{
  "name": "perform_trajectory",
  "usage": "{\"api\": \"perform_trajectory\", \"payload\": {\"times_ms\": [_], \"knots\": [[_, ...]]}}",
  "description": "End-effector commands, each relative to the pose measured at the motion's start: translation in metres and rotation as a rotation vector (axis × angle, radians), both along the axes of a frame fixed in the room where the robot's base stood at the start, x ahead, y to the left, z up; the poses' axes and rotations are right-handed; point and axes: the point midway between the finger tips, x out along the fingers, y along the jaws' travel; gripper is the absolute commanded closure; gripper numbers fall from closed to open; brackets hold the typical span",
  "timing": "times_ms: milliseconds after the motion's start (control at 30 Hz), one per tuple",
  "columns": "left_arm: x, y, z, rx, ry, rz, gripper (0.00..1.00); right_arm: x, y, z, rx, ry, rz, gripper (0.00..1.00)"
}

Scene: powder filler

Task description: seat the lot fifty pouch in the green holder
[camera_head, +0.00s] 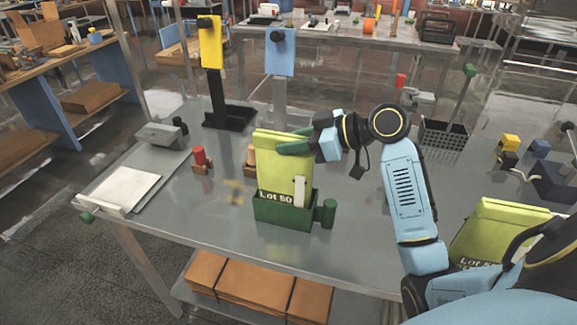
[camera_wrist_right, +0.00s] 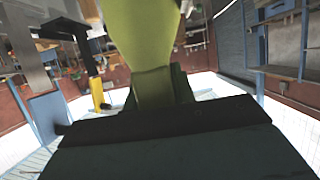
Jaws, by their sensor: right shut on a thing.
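The yellow-green pouch marked "Lot 50" (camera_head: 285,165) stands upright with its lower part inside the green holder (camera_head: 284,213) on the grey table. My right gripper (camera_head: 296,146) is shut on the pouch's upper part, coming in from the right. In the right wrist view the pouch (camera_wrist_right: 142,45) fills the upper middle, in front of my dark gripper. The pouch's bottom edge is hidden by the holder wall, so I cannot tell whether it touches the holder floor. My left gripper is not in view.
A second yellow-green pouch (camera_head: 497,228) lies at the right, partly behind my arm. A red-topped block (camera_head: 201,160) stands left of the holder. Yellow (camera_head: 210,45) and blue (camera_head: 279,55) stands rise behind. A wire basket (camera_head: 443,135) is at the back right.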

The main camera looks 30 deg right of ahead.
Motion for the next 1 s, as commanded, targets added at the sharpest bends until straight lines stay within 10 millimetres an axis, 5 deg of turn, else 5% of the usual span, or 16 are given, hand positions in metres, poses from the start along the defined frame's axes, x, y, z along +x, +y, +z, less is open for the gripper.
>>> {"api": "perform_trajectory", "payload": {"times_ms": [367,767,800,933,1000], "knots": [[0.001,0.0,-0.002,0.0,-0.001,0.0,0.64,0.0,0.0,-0.044,0.002,0.0,-0.001,1.0],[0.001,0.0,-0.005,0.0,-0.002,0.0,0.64,0.0,0.0,-0.05,-0.002,-0.001,0.0,1.0],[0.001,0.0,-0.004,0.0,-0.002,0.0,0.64,0.0,0.0,-0.049,-0.002,-0.001,0.0,0.69],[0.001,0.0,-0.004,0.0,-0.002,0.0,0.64,0.0,0.0,-0.048,-0.001,-0.001,-0.001,0.53],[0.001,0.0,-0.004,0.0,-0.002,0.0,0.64,0.0,0.0,-0.048,-0.001,-0.001,-0.001,0.53]]}}
